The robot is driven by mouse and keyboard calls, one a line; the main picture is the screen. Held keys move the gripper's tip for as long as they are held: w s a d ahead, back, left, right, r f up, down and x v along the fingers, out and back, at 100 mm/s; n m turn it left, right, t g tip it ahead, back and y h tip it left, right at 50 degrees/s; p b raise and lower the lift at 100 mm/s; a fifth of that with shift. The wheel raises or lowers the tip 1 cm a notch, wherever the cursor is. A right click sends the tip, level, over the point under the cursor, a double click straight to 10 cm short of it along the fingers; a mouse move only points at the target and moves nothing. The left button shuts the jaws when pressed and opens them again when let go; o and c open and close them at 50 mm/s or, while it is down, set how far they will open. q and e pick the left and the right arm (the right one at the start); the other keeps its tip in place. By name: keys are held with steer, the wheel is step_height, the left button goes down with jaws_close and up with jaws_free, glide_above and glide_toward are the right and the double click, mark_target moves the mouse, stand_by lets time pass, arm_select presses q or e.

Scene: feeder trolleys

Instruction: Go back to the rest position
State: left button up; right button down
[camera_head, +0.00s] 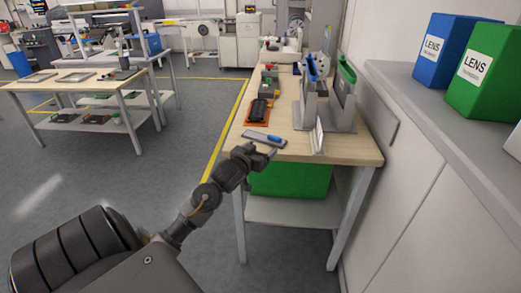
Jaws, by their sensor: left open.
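My left arm comes in from the lower left. My left gripper (266,154) is open, with nothing seen between its fingers. It is at the near left edge of the wooden-topped table (348,149); I cannot tell whether it touches the table. A flat grey plate with a blue part (275,139) lies on the table just beyond the gripper. My right gripper is not in view.
Grey feeder stands with a blue (311,68) and a green piece (347,70) stand on the table. A green crate (290,180) sits below. A grey counter with a blue LENS box (444,48) and a green LENS box (490,75) bounds the right. Open floor (120,165) lies left.

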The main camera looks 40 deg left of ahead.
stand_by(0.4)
arm_select(q)
steer(key=s+d+f+m+g+h, duration=0.2)
steer(key=s+d+f+g, duration=0.4)
steer(key=s+d+f, duration=0.9)
steer(key=s+d+f+m+g+h, duration=0.1)
steer(key=s+d+f+g, duration=0.3)
steer(key=s, duration=0.5)
steer(key=s+d+f+m+g+h, duration=0.1)
steer(key=s+d+f+m+g, duration=0.1)
steer(key=s+d, duration=0.55)
steer(key=s+a+f+g+p, duration=0.1)
steer(key=s+f, duration=0.1)
steer(key=f, duration=1.1)
steer(key=s+a+f+p, duration=0.1)
steer(key=f, duration=1.2)
steer(key=s+a+f+g, duration=0.1)
steer(key=s+a+f, duration=0.3)
steer(key=s+f, duration=0.9)
steer(key=s, duration=0.2)
steer(key=shift+s+f+m, duration=0.15)
steer(key=shift+s+m, duration=0.15)
steer(key=shift+s, duration=0.1)
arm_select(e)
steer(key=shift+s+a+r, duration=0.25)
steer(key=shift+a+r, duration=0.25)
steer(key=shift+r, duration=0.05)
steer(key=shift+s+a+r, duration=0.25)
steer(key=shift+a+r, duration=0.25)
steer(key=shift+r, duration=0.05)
